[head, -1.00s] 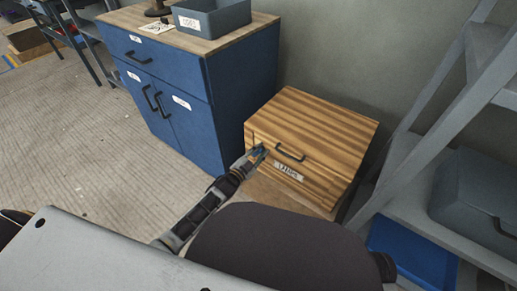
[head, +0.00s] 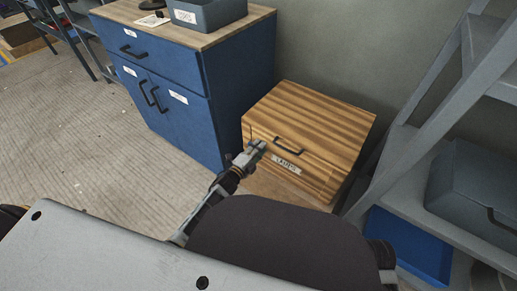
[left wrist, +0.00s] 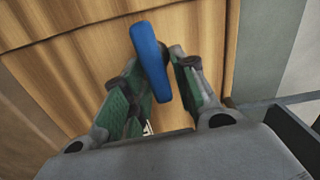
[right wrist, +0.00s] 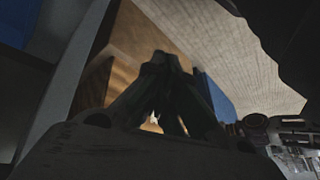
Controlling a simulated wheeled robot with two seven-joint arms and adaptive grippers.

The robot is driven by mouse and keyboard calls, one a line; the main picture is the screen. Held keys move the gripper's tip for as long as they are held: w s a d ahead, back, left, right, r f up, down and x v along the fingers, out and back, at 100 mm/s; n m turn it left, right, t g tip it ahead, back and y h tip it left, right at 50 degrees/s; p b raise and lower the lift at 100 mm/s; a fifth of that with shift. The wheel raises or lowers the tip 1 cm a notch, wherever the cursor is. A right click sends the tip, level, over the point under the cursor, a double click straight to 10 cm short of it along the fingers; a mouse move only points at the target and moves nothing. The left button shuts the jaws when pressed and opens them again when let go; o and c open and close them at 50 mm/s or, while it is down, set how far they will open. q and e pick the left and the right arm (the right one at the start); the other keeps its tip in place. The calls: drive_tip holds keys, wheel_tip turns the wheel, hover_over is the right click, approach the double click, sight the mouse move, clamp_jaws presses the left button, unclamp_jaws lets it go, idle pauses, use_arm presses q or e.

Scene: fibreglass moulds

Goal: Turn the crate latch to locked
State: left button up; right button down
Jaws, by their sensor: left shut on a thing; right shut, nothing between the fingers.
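The wooden crate (head: 320,112) has a striped top, a dark front handle (head: 289,148) and a white label. It sits right of the blue cabinet. My left gripper (head: 257,147) is at the left part of the crate's front. In the left wrist view, a blue latch lever (left wrist: 150,60) stands between my green-padded left fingers (left wrist: 152,85), slightly tilted. The left gripper is shut on it. In the head view the gripper hides the latch. My right gripper (right wrist: 165,62) shows only in its dark wrist view, shut and empty.
The blue cabinet (head: 185,100) stands left of the crate, with a grey bin (head: 208,14) on top. A grey shelf rack (head: 405,160) stands at the right, holding a grey case (head: 472,195) and a blue tray (head: 412,240). The floor at left is clear.

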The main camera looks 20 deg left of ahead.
use_arm(q)
drive_tip(key=shift+f+m, duration=0.15)
drive_tip(key=shift+m, duration=0.35)
use_arm(e)
drive_tip(key=shift+s+a+f, duration=0.1)
drive_tip(key=shift+s+f, duration=0.3)
drive_tip(key=shift+f, duration=0.35)
drive_tip(key=shift+w+r, duration=0.15)
drive_tip(key=shift+w, duration=0.05)
use_arm(q)
drive_tip(key=o, duration=0.8)
drive_tip(key=shift+v, duration=6)
